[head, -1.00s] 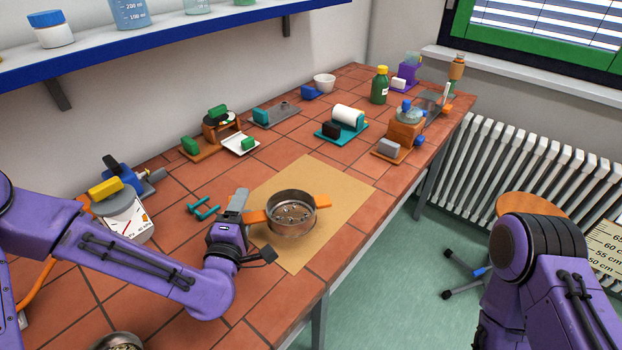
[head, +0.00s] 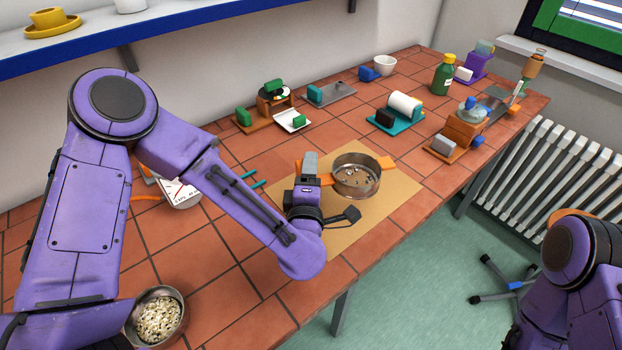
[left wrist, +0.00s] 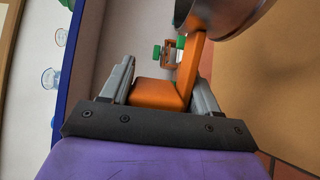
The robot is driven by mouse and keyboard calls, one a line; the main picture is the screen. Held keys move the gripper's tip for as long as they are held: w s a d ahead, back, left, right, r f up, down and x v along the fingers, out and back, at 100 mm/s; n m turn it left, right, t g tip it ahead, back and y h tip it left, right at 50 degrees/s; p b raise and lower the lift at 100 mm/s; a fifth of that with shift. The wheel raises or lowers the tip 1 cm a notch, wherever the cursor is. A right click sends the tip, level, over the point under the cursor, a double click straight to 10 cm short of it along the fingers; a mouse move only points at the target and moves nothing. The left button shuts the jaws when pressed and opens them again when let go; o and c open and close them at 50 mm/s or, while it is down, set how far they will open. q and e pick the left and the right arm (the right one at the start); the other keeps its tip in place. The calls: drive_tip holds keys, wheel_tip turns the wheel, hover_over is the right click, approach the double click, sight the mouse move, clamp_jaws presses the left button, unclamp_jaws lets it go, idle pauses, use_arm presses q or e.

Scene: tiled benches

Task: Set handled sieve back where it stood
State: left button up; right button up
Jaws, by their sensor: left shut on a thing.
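The handled sieve (head: 357,178) is a round metal pan with orange handles left and right and small bits inside. It is level over the tan mat (head: 345,235); I cannot tell whether it touches the mat. My left gripper (head: 309,166) is shut on its left orange handle. In the left wrist view the orange handle (left wrist: 160,93) lies between the grey fingers, with the metal rim (left wrist: 235,14) above. My right arm shows at the lower right of the head view, but its gripper is out of view.
A metal bowl of pale bits (head: 158,318) stands at the near left. A dial scale (head: 181,193) and teal pegs (head: 252,179) are partly behind my left arm. A teal stand with a white roll (head: 403,106) and a green bottle (head: 443,76) stand farther back.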

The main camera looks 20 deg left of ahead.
use_arm(q)
drive_tip(key=shift+w+a+f+p, duration=0.15)
drive_tip(key=shift+w+a+f, duration=0.1)
drive_tip(key=shift+f, duration=0.3)
drive_tip(key=shift+w+a+f+p, duration=0.1)
drive_tip(key=shift+a+f+p, duration=0.1)
drive_tip(key=shift+f, duration=0.3)
drive_tip(key=f, duration=0.1)
drive_tip(key=w+f, duration=0.1)
drive_tip(key=f, duration=0.2)
drive_tip(key=shift+w+a+f, duration=0.2)
drive_tip(key=shift+a+f, duration=0.15)
drive_tip(key=shift+s+d+r, duration=0.1)
drive_tip(key=shift+s, duration=0.05)
drive_tip(key=shift+f, duration=0.2)
drive_tip(key=o, duration=1.5)
drive_tip(key=shift+c, duration=0.2)
use_arm(e)
drive_tip(key=shift+s+d+r, duration=0.1)
drive_tip(key=shift+s+r, duration=0.3)
drive_tip(key=shift+r, duration=0.25)
